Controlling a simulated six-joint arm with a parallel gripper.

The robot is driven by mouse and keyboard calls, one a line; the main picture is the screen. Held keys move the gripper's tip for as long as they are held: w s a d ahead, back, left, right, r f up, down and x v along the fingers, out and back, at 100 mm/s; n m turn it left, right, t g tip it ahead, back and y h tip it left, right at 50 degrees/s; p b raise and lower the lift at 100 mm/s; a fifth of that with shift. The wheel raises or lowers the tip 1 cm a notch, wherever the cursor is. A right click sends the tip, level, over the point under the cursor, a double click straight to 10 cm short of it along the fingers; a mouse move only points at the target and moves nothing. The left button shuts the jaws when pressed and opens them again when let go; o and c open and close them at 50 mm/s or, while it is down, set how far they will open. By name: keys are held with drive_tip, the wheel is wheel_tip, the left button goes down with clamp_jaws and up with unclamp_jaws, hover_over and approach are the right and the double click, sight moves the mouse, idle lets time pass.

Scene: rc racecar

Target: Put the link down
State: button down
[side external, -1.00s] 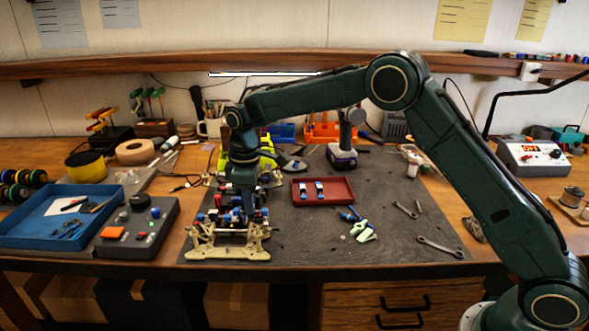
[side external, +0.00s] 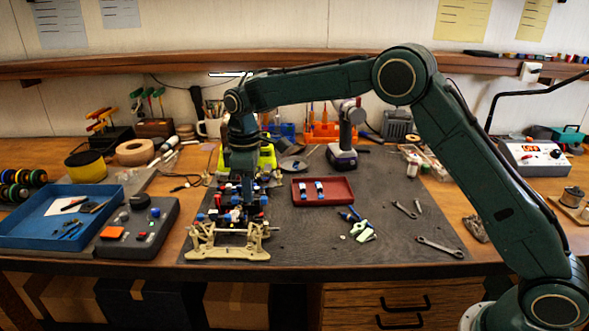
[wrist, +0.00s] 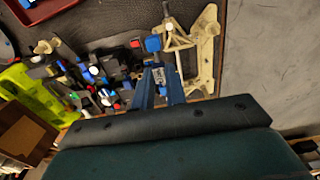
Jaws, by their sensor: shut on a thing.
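My gripper (side external: 246,207) points down over the racecar. Its blue fingers (wrist: 162,85) show in the wrist view, closed on a small pale piece (wrist: 159,76), which looks like the link; the fingers hide much of it. The racecar's cream suspension frame (side external: 228,250) stands at the front of the mat, and it also shows in the wrist view (wrist: 205,50). Red, blue and dark parts crowd the car just behind it. I cannot tell whether the held link touches the car.
A dark red tray (side external: 342,199) holds two blue-and-white pieces right of the car. A power drill (side external: 342,150), loose wrenches (side external: 438,247) and small blue and pale green parts (side external: 362,232) lie around it. A grey control box (side external: 138,228) stands left. The mat's right side has bare room.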

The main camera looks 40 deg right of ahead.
drive_tip(key=shift+r, duration=0.1)
idle(0.3)
drive_tip(key=d+r+m, duration=0.3)
drive_tip(key=d+m, duration=0.1)
drive_tip(key=d, duration=0.3)
drive_tip(key=d+r+m, duration=0.3)
drive_tip(key=d+m, duration=0.1)
drive_tip(key=d, duration=0.4)
wheel_tip(320, 180, up, 6)
drive_tip(key=m, duration=0.9)
hover_over(340, 192)
wheel_tip(340, 192, down, 16)
drive_tip(key=shift+a+r, duration=0.1)
drive_tip(key=shift+f, duration=2.1)
drive_tip(key=shift+f, duration=0.2)
drive_tip(key=c, duration=1.7)
unclamp_jaws()
